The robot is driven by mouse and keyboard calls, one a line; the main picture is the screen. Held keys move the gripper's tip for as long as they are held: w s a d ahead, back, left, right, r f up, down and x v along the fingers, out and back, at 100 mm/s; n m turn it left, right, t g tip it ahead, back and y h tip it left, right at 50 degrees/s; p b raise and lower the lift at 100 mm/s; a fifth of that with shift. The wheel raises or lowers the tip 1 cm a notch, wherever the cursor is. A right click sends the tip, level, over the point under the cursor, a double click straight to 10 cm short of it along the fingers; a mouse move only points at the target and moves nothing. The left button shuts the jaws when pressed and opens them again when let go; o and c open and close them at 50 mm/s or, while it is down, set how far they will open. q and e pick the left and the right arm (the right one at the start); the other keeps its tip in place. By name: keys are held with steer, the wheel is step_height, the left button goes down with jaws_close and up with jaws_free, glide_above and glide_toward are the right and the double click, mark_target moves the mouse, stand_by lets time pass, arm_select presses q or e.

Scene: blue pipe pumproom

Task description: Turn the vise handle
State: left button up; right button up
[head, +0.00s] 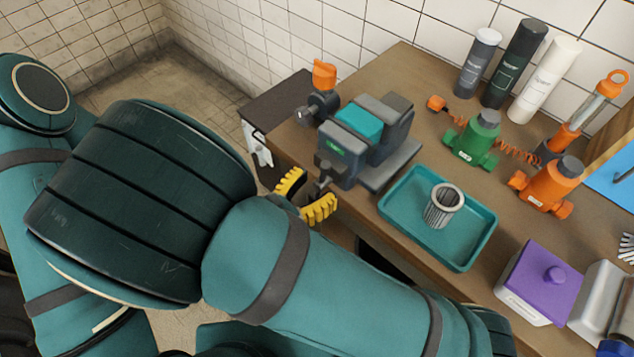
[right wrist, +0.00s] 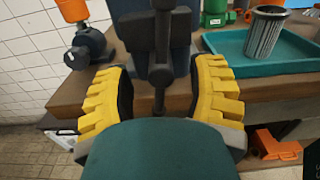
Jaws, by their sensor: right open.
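The vise (head: 362,138), grey with a teal block on top, stands at the front edge of the wooden bench. Its dark handle (head: 322,180) sticks out at the front, and in the right wrist view the handle (right wrist: 160,85) runs upright between my fingers. My right gripper (head: 305,195) has yellow ridged fingers and is open around the handle, one finger on each side. In the right wrist view the right gripper (right wrist: 160,95) shows gaps between both fingers and the handle. My left gripper is not in view.
A teal tray (head: 405,232) with a metal filter cylinder (head: 444,205) lies right of the vise. Green (head: 474,140) and orange (head: 549,185) fittings, several bottles and a purple box (head: 540,283) stand farther right. An orange-topped item (head: 322,90) is left of the vise.

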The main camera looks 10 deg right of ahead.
steer(key=v, duration=0.6)
steer(key=shift+s+a, duration=0.25)
